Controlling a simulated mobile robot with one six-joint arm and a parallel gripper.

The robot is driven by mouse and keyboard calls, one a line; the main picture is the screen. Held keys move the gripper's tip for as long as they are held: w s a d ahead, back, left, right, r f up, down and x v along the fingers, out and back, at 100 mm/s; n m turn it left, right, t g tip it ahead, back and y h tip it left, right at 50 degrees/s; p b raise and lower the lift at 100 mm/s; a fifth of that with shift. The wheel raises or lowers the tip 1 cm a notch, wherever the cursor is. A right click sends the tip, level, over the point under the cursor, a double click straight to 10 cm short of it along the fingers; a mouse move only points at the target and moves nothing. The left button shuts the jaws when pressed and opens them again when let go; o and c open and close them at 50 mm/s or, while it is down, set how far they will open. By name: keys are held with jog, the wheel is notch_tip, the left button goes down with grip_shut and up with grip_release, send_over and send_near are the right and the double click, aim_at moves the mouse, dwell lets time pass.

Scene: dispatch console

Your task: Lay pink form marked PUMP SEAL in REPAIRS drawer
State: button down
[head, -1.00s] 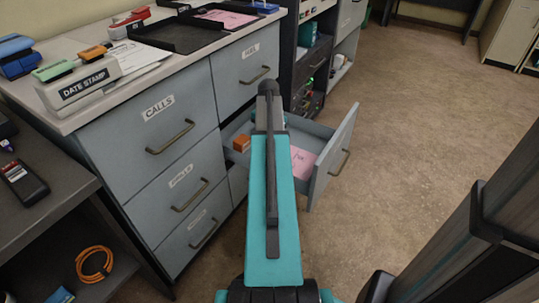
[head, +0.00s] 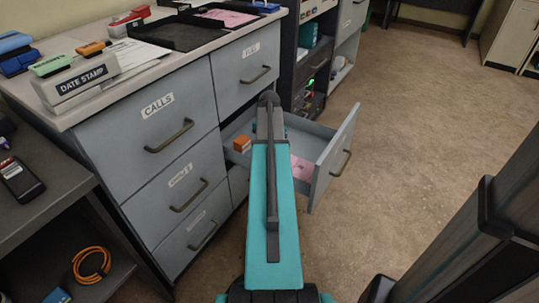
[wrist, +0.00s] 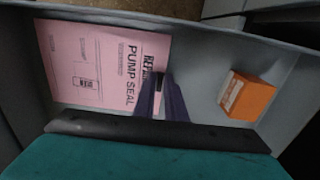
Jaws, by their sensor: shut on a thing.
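The pink form marked PUMP SEAL (wrist: 98,62) is inside the open drawer's outline in the wrist view, flat and spread towards the left. Part of it shows right of my arm in the head view (head: 302,168). My gripper (wrist: 160,82) is shut on the form's right edge, covering part of its heading. I cannot tell whether the form touches the drawer floor. The open drawer (head: 333,162) is pulled out from the cabinet; its label is not readable. In the head view my arm hides the gripper.
An orange box (wrist: 247,97) lies in the drawer, right of the gripper and apart from it. Closed drawers, including CALLS (head: 158,125), are at the left. Another pink paper (head: 228,17) lies in a black tray on top. Floor right of the drawer is clear.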

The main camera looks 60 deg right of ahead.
jog(key=c, duration=1.8)
grip_release()
jog(key=shift+f, duration=0.15)
notch_tip(320, 180, up, 12)
jog(key=p, duration=0.4)
jog(key=shift+r, duration=0.2)
